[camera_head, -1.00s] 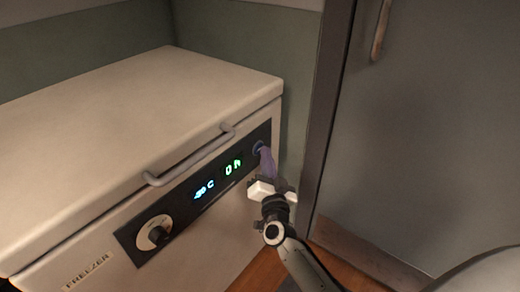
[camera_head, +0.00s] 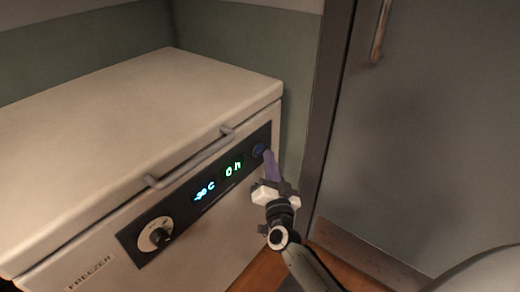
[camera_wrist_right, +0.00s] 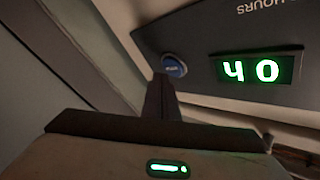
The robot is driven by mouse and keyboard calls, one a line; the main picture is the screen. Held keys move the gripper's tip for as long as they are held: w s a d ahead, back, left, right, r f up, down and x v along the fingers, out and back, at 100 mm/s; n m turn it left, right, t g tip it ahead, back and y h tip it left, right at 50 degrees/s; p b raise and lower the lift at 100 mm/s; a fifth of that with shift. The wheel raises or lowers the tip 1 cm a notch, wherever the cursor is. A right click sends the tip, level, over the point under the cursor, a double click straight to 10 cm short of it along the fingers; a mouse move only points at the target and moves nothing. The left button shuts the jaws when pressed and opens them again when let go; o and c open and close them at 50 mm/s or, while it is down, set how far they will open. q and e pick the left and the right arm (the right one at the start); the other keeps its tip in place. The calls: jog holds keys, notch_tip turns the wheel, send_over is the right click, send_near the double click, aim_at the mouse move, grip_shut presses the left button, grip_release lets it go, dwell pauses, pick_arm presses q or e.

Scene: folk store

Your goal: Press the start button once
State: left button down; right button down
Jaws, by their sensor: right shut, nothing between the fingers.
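The start button (camera_head: 258,150) is a round blue button at the right end of the freezer's dark control panel (camera_head: 187,210). It also shows in the right wrist view (camera_wrist_right: 174,66), beside the green display. My right gripper (camera_head: 268,154) is shut and empty, with its fingertips close to the button, just right of it in the head view. In the right wrist view the shut fingers (camera_wrist_right: 160,78) point toward the button, with their tips just below and left of it. The button's face is uncovered in both views. My left gripper is not in view.
The white chest freezer (camera_head: 140,120) has a lid handle (camera_head: 190,160), a knob (camera_head: 155,234), a blue temperature display (camera_head: 204,191) and a green display (camera_head: 233,169). A grey door (camera_head: 430,130) with a handle stands to the right. A narrow gap separates it from the freezer.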

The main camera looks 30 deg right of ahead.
pick_arm(q)
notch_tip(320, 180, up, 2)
jog(key=shift+p, duration=1)
pick_arm(e)
jog(key=s, duration=0.1)
jog(key=s+d, duration=0.1)
jog(key=s, duration=0.1)
jog(key=s+d, duration=0.1)
jog(key=shift+s, duration=0.35)
